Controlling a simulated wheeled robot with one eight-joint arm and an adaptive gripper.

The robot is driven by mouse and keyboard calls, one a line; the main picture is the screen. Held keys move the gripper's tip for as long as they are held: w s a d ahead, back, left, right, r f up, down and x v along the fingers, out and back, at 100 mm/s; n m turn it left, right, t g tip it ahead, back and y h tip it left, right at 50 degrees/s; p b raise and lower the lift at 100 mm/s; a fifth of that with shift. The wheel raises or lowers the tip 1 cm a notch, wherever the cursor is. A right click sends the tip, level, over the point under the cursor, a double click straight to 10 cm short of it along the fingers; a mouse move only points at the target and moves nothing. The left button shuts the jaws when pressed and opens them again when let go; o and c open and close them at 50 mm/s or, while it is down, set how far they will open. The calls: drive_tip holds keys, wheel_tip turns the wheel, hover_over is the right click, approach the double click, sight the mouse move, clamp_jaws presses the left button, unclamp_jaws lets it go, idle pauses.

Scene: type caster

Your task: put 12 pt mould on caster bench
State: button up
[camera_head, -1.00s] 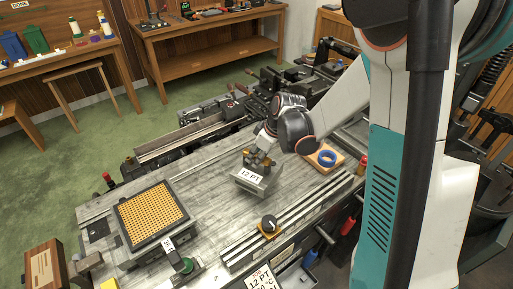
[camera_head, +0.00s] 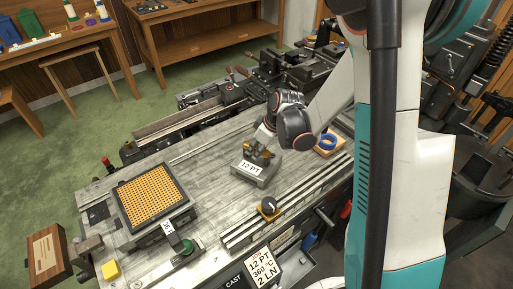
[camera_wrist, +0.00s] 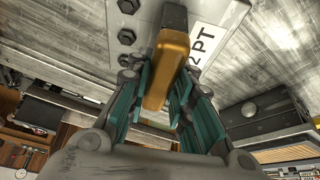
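The 12 PT mould (camera_head: 256,170) is a grey metal block with a white "12 PT" label and a tan handle. It rests, or nearly rests, on the caster bench (camera_head: 215,208), between the yellow type tray and the blue ring; exact contact is hard to tell. My gripper (camera_head: 259,154) is above it, fingers down at its handle. In the wrist view the handle (camera_wrist: 167,68) lies between the teal-padded fingers (camera_wrist: 162,90), which appear closed on its sides. Part of the label (camera_wrist: 207,40) and the block's bolted top show beyond.
A type tray (camera_head: 152,197) with a yellow grid sits at the bench's left. A blue ring (camera_head: 328,141) on a wooden block is to the right. A sign (camera_head: 262,267) reads "12 PT 360 °C 2 LN". Bare bench surrounds the mould.

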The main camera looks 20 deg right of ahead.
drive_tip(key=o, duration=0.4)
drive_tip(key=p+v, duration=0.2)
drive_tip(key=v, duration=1)
drive_tip(key=shift+r+p, duration=0.15)
drive_tip(key=shift+p, duration=0.25)
drive_tip(key=s+a+r+m+t+h+b, duration=0.1)
drive_tip(key=s+m+b, duration=0.1)
drive_tip(key=s, duration=0.4)
drive_tip(key=s+a+r+m+t+b, duration=0.1)
drive_tip(key=s+m+b, duration=0.2)
drive_tip(key=s, duration=0.3)
drive_tip(key=s+a+r+m+t+h+b, duration=0.1)
drive_tip(key=s+m+b, duration=0.1)
drive_tip(key=s+b, duration=0.2)
drive_tip(key=shift+s+a+r+m+t+h+b, duration=0.1)
drive_tip(key=shift+s+m+t+h+b, duration=0.1)
drive_tip(key=shift+s, duration=0.5)
drive_tip(key=shift+s+r+m+t+h+b, duration=0.1)
drive_tip(key=shift+s+m, duration=0.1)
drive_tip(key=shift+s, duration=0.5)
